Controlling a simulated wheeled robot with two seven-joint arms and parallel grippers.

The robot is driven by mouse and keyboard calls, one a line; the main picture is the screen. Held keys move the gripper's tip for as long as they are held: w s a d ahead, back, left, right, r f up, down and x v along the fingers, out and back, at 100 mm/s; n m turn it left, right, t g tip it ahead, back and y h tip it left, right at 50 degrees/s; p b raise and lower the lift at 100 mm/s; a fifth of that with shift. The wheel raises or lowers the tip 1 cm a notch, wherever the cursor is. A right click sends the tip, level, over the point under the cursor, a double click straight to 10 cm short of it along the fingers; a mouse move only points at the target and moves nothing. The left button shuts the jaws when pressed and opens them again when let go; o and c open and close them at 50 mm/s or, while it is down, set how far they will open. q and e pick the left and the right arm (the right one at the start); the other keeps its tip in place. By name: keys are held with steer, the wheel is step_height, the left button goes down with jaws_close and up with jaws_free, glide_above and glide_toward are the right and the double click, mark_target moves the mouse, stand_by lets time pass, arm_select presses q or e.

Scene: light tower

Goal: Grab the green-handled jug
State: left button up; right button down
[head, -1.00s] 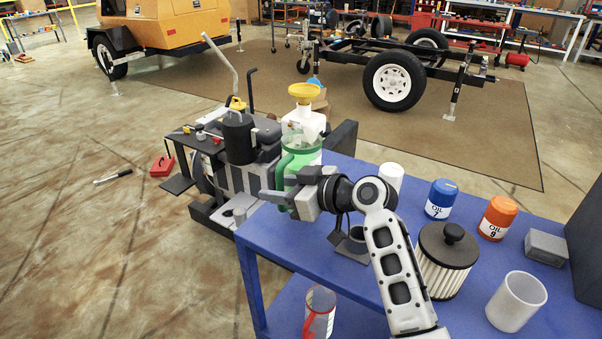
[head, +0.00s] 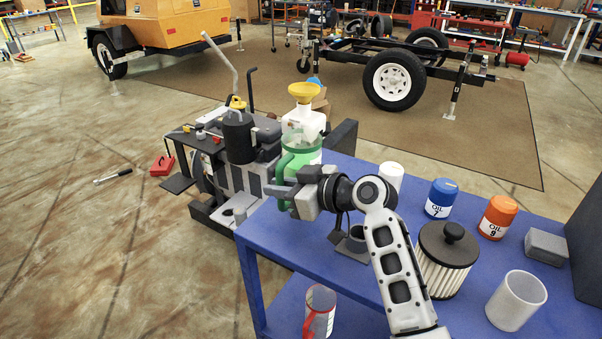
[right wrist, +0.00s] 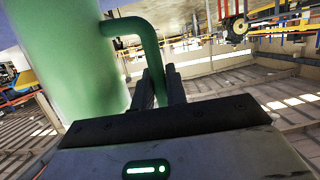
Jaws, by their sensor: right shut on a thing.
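The green-handled jug (head: 304,158) stands upright at the far left corner of the blue table, with a translucent green body. It shows large at the left of the right wrist view (right wrist: 65,60). Its green handle (right wrist: 150,48) runs down between the fingers of my right gripper (right wrist: 160,88). In the head view my right gripper (head: 280,192) reaches the jug from the right and covers its lower part. The gripper is shut on the handle. A white container with a yellow funnel (head: 304,92) shows just above or behind the jug. My left gripper is not in view.
The blue table (head: 300,238) also bears a blue-lidded oil jar (head: 441,198), an orange-lidded oil jar (head: 497,217), a pleated filter (head: 447,262), a white cup (head: 516,301) and a grey box (head: 546,247). A dark engine unit (head: 237,150) stands close left of the jug. A red-handled jug (head: 319,315) sits on the lower shelf.

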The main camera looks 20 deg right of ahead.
stand_by(0.8)
steer(key=shift+r, duration=0.15)
steer(key=shift+r, duration=0.1)
